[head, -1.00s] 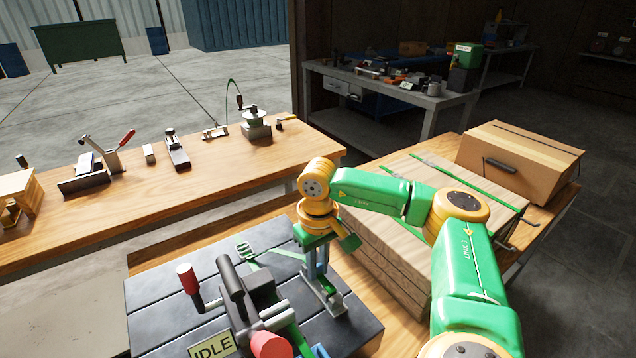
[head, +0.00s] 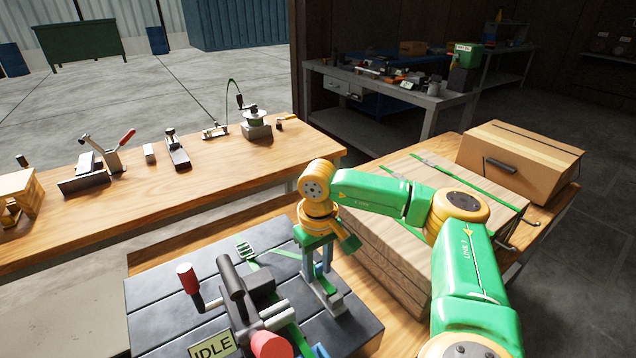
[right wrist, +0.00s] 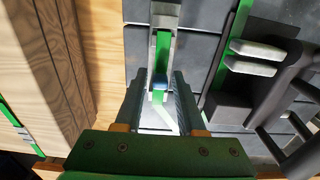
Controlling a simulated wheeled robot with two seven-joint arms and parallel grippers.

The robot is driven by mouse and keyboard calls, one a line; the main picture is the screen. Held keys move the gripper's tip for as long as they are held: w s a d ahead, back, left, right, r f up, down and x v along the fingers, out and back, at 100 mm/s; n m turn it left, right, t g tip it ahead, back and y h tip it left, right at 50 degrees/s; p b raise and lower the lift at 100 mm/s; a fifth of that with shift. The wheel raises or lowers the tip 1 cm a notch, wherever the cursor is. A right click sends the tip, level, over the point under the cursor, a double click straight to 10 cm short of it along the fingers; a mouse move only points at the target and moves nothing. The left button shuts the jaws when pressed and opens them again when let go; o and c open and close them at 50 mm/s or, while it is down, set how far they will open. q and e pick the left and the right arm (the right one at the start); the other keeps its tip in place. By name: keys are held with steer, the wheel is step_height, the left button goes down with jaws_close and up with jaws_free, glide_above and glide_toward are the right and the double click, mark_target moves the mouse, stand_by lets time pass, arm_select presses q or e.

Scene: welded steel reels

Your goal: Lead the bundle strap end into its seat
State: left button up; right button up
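My right gripper (head: 322,283) stands low over the dark slatted table, its fingers pointing down. In the right wrist view its two fingers (right wrist: 160,88) are apart, with a gap between them. A green strap end (right wrist: 162,52) lies in a narrow grey metal piece, probably the seat (right wrist: 167,12), that reaches toward the fingertips. A small blue spot shows on the strap there; contact with the fingers is unclear. In the head view a green strap (head: 283,254) with an open buckle-like frame (head: 246,250) lies left of the gripper. My left gripper is out of view.
A tensioning machine (head: 235,285) with red knobs and an IDLE sign (head: 212,346) stands close left of my right gripper. A strapped timber bundle (head: 395,250) stands close right. A cardboard box (head: 520,160) is behind it. A wooden bench (head: 130,215) with tools lies beyond.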

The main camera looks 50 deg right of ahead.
steer(key=shift+r, duration=0.1)
steer(key=shift+r+p, duration=1.4)
steer(key=shift+r, duration=0.1)
steer(key=shift+r, duration=0.15)
steer(key=o, duration=0.6)
steer(key=shift+c, duration=0.2)
steer(key=o, duration=0.4)
